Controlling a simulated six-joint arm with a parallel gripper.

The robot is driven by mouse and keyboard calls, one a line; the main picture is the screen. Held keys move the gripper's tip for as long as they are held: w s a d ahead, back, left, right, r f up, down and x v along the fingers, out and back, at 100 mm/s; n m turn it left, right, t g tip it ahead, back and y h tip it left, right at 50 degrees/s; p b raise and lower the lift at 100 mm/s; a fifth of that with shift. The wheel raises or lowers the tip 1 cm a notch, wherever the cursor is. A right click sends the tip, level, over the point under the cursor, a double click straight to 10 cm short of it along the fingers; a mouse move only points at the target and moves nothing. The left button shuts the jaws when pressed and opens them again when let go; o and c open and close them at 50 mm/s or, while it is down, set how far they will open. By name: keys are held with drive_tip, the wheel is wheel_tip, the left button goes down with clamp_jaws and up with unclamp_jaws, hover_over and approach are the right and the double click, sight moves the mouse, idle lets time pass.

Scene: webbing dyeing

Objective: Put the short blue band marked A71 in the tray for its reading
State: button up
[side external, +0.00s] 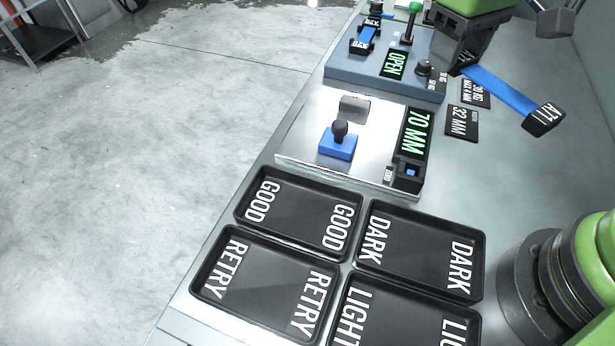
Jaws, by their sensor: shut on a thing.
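My gripper (461,60) is at the top right, shut on one end of the short blue band (502,91). The band slants down to the right above the bench, with its black end marked A71 (545,119) toward the right. Four black trays stand at the front: GOOD (300,172), DARK (425,208), RETRY (268,232) and LIGHT (405,283). The LIGHT tray is cut off by the frame's lower edge. The trays look empty. A green display (415,133) reads 70 MM, and another display (394,63) reads OPEN.
A blue block with a black knob (338,146) sits on a shiny plate (375,125). Behind it, a grey-blue fixture (350,78) bears another blue band piece (368,36) and a green-topped lever (411,20). A black label (462,124) reads 32 MM. My arm's base is at lower right.

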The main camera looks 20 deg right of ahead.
drive_tip(key=w+a+n, duration=0.2)
drive_tip(key=w+a, duration=0.2)
drive_tip(key=a, duration=0.1)
drive_tip(key=n, duration=0.6)
hover_over(256, 199)
wheel_tip(256, 199, down, 14)
drive_tip(key=shift+f, duration=0.2)
drive_tip(key=shift+f, duration=0.15)
